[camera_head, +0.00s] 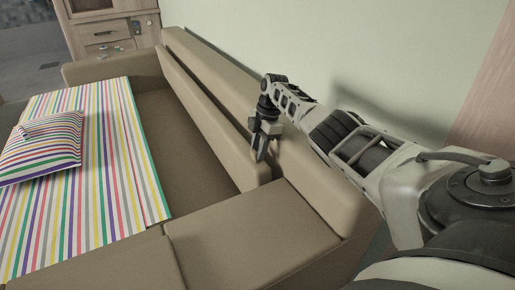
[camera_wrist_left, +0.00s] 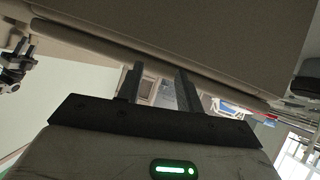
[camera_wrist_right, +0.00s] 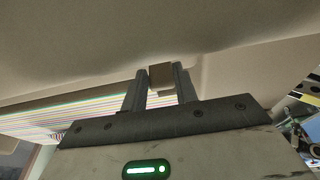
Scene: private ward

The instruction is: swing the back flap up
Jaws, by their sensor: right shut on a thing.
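The sofa's back flap (camera_head: 200,108) is a long tan padded panel in front of the backrest, running from the far end to my right gripper. A dark gap shows between it and the backrest. My right gripper (camera_head: 260,153) points down at the flap's near end. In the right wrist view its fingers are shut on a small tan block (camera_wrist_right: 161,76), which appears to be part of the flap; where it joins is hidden. My left gripper (camera_wrist_left: 159,82) shows only in its wrist view, fingers apart with nothing between them.
The tan sofa seat (camera_head: 245,235) is bare at the near right. A striped sheet (camera_head: 105,150) and a striped pillow (camera_head: 42,145) cover the left. A wooden cabinet (camera_head: 105,38) stands beyond the far end. The pale green wall (camera_head: 350,50) is close behind the backrest.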

